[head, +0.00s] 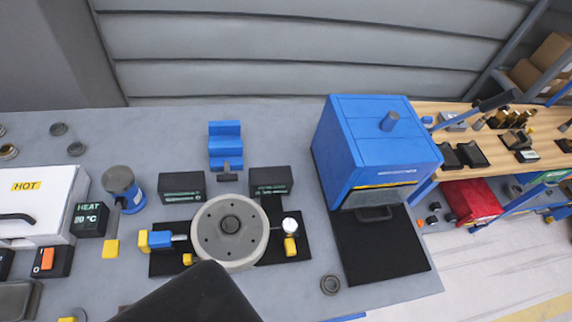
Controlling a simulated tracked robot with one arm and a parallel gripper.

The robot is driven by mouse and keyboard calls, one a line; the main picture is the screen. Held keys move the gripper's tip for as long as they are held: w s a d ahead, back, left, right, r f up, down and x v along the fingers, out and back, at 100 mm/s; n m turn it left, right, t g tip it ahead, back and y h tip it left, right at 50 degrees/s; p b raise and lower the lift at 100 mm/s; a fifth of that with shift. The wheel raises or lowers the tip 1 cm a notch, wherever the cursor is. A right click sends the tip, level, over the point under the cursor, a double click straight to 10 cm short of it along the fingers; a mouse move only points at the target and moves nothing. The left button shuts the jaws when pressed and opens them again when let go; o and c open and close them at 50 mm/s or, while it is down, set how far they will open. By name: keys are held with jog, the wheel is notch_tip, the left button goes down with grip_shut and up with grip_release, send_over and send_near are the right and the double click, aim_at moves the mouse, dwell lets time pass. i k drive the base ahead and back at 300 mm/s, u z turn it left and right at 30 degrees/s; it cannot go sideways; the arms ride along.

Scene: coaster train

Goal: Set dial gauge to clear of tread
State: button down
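The dial gauge (290,226) has a small round white face and stands above a yellow block (291,246). It is just right of a grey wheel (212,246), which lies flat with a dark hub in its middle. A thin dark stem seems to reach from the gauge toward the wheel's rim. I cannot tell whether it touches the tread. A dark, smooth part of mine, seemingly my gripper (200,292), covers the bottom centre, in front of and below the wheel. Its fingertips cannot be made out, nor whether it holds anything.
A blue and yellow block (157,240) sits left of the wheel. Two black display boxes (183,187) and a blue stepped block (225,143) stand behind. A blue cabinet (377,140) with a black mat (383,245) is at right. A white HOT box (40,199) is at left.

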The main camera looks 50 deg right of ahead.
aim_at(287, 231)
jog(key=k, duration=2.35)
jog(key=z, duration=0.5)
jog(key=i, duration=1)
jog(key=u, duration=0.05)
